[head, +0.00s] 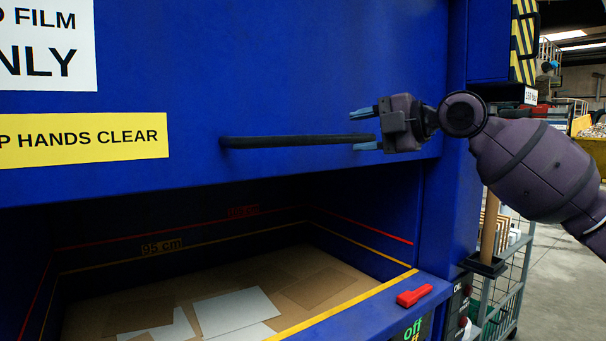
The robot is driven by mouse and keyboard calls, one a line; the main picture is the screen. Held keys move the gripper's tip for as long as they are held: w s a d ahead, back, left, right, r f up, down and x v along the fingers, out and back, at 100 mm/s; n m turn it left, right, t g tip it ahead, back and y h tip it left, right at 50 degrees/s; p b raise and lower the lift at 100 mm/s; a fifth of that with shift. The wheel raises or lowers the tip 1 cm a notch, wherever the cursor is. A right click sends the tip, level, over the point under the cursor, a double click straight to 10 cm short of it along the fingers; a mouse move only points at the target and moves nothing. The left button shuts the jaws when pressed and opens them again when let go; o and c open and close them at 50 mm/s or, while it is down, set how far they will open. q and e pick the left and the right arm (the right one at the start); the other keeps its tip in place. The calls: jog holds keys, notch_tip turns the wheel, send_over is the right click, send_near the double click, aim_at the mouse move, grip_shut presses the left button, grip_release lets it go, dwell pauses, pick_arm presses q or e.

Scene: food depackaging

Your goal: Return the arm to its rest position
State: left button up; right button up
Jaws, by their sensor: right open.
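My right gripper (364,129) is in the head view, right of centre, with its arm coming in from the right. Its two blue fingers are apart and point left. The right end of a black bar handle (285,142) on the blue machine door (270,70) appears between the fingers. I cannot tell whether the fingers touch the handle. No object shows held in the gripper. My left gripper is not in view.
Below the door, the blue machine's (446,210) chamber is open, with brown cardboard (220,275) and pale sheets (235,311) inside. A grey wheeled cart (508,285) stands at right, with open floor beyond.

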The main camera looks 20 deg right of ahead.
jog(key=w+f+m+t+h, duration=0.2)
jog(key=w+f+m+t, duration=0.3)
jog(key=f+m, duration=0.4)
jog(key=s+f+m+h, duration=0.2)
jog(key=f+m, duration=0.2)
jog(key=f, duration=0.8)
jog(key=s+f+m+h, duration=0.1)
jog(key=s+f+m, duration=0.15)
jog(key=f, duration=0.95)
jog(key=s+f+m+g+h, duration=0.1)
jog(key=s+f+m+h, duration=0.15)
jog(key=s+f, duration=0.55)
jog(key=s+f+m+h, duration=0.25)
jog(key=s+f, duration=0.25)
jog(key=f, duration=0.8)
jog(key=s+d+f+m+g+h, duration=0.1)
jog(key=s+f+m+g, duration=0.3)
jog(key=s+f, duration=0.9)
jog(key=s, duration=0.4)
jog(key=shift+f, duration=0.25)
